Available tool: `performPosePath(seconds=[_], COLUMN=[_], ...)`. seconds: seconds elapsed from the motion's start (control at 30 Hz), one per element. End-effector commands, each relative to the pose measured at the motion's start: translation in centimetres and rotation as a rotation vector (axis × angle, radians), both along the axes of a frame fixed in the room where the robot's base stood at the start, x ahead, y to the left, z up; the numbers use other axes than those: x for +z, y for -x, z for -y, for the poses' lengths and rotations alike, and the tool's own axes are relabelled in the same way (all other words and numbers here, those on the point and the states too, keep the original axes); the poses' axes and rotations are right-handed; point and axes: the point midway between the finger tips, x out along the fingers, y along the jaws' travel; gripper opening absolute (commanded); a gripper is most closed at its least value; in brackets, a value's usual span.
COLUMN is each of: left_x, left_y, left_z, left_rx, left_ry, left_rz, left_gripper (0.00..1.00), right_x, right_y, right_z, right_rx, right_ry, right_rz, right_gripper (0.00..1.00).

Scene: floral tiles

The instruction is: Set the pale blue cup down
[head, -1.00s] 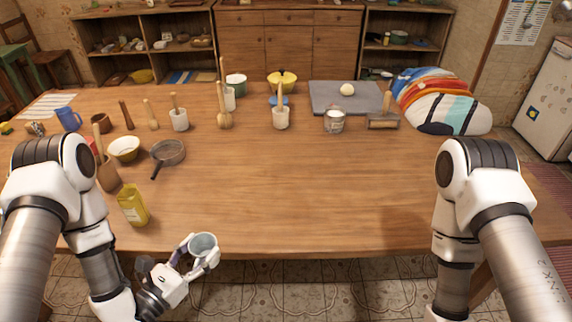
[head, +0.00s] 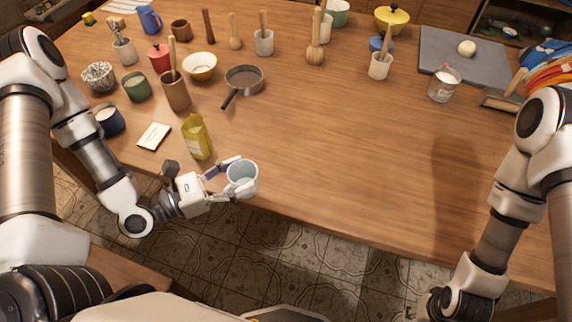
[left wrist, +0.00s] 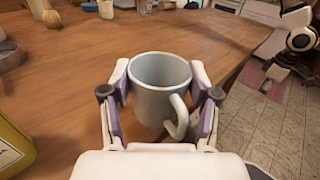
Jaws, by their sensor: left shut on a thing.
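The pale blue cup (head: 243,177) is upright in my left gripper (head: 237,179), near the table's front edge in the head view. In the left wrist view the cup (left wrist: 160,85) sits between the two fingers of the left gripper (left wrist: 161,103), its handle toward the camera and to the right. Its mouth is open upward and it looks empty. Whether its base touches the table (head: 330,165) cannot be told. My right arm comes in at the right of the head view; its gripper is at the bottom edge, mostly cut off.
The table's middle and right front are clear.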

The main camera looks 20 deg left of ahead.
Motion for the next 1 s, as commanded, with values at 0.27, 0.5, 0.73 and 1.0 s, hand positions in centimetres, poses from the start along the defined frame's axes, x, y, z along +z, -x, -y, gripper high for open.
performPosePath(seconds=[0.27,0.5,0.73,1.0], left_x=[-0.6,-0.9,-4.2,-4.6], left_y=[-4.8,-7.8,-8.1,-8.1], left_z=[4.3,6.6,6.7,6.7], left_rx=[-0.009,-0.002,0.002,0.002], left_ry=[-0.004,-0.001,0.002,0.001], left_rz=[0.003,0.002,-0.001,0.000], left_gripper=[0.23,0.23,0.23,0.23], right_x=[-0.7,-0.4,-0.2,-0.4], right_y=[0.0,0.0,0.0,0.0], right_z=[0.0,0.0,0.0,0.0], right_rx=[0.000,0.000,0.000,0.000], right_ry=[0.000,0.000,0.000,0.000], right_rz=[0.001,0.001,0.001,0.001], right_gripper=[0.40,0.40,0.40,0.40])
